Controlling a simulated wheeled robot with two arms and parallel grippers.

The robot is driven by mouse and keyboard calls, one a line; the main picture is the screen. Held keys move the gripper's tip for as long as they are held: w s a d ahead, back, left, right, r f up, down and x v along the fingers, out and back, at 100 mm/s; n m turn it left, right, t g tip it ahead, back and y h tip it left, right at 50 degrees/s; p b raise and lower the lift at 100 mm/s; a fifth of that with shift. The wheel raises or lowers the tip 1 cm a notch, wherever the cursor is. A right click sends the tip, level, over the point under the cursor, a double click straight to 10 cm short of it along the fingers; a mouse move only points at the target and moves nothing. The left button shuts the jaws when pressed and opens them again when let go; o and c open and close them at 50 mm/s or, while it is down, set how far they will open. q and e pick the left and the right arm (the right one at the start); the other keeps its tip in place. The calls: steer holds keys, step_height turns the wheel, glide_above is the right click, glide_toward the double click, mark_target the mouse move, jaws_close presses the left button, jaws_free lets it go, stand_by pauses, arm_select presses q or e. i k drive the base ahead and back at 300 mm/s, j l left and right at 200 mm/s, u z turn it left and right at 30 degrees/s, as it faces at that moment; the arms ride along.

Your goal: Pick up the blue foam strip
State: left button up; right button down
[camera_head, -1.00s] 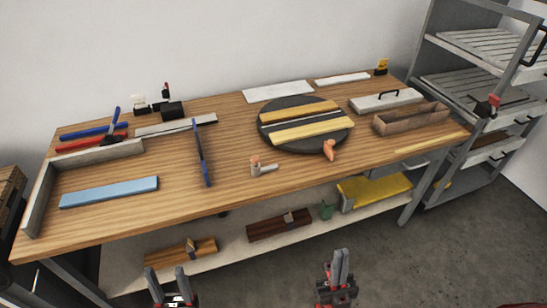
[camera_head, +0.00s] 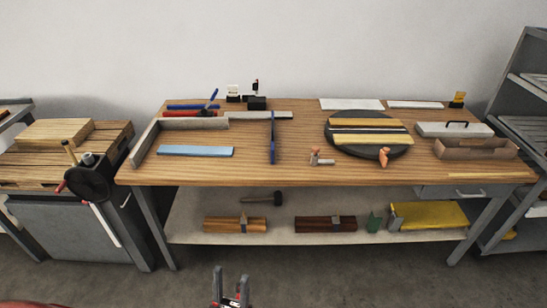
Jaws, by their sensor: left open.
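The blue foam strip (camera_head: 195,151) is a flat, light blue bar. It lies on the left part of the wooden workbench (camera_head: 230,172), inside the corner of a grey L-shaped fence (camera_head: 145,144). My left gripper (camera_head: 230,280) is at the bottom of the view, in front of the bench and well away from the strip. It is open, with two upright grey fingers and nothing between them. My right gripper is out of view.
A blue bar-shaped tool (camera_head: 272,138) lies right of the strip. Red and blue clamps (camera_head: 192,107) lie behind it. A round dark turntable (camera_head: 368,150) holds yellow strips. A lower shelf (camera_head: 280,228) holds wood blocks. A cabinet (camera_head: 75,225) stands at left; grey floor is clear in front.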

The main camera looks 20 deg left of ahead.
mark_target(190, 150)
steer(key=i+u, duration=0.1)
steer(key=u, duration=0.25)
steer(key=i+u, duration=0.1)
steer(key=u, duration=0.25)
steer(key=i+l+u, duration=0.15)
steer(key=i, duration=0.3)
steer(key=i+l+u, duration=0.15)
steer(key=i, duration=0.25)
steer(key=i+l+u, duration=0.15)
steer(key=i+l, duration=0.3)
steer(key=i, duration=0.15)
steer(key=i+l, duration=0.1)
steer(key=i, duration=0.2)
